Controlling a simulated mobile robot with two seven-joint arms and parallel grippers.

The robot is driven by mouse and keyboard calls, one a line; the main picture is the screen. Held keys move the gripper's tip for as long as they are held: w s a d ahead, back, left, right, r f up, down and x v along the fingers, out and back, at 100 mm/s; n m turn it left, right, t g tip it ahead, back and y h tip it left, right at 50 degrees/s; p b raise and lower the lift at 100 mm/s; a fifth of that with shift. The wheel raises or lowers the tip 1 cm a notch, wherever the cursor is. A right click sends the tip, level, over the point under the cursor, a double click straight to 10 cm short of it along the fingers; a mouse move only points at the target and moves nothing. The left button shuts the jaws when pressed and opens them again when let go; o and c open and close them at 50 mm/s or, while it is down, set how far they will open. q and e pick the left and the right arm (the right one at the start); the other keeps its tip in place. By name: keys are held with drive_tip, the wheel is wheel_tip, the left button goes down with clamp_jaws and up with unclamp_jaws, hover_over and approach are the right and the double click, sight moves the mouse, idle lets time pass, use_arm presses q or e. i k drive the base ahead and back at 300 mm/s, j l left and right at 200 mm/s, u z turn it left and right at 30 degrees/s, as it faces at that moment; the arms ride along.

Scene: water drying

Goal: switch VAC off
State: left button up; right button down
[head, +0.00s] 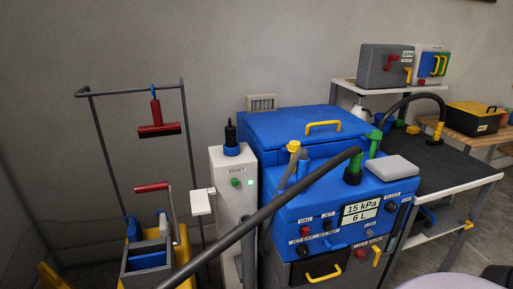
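The VAC switch (305,230) is a small red control on the sloped front of the blue machine (290,205), just under its VAC label. Its exact position is too small to tell. A dark JET switch (328,227) sits right beside it. The display (361,211) on the same front reads 15 kPa and 6 L. A thick dark tube (262,215) crosses in front of the machine, passing left of the VAC switch and leaving it uncovered. Neither of my grippers is in view.
A pale post (232,190) with a lit green light and a RESET label stands left of the machine. A yellow and grey mop cart (147,255) stands farther left. A dark-topped bench (440,165) stands at right. A yellow drawer handle (324,274) is below the panel.

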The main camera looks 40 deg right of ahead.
sight(305, 232)
drive_tip(key=z, duration=1.65)
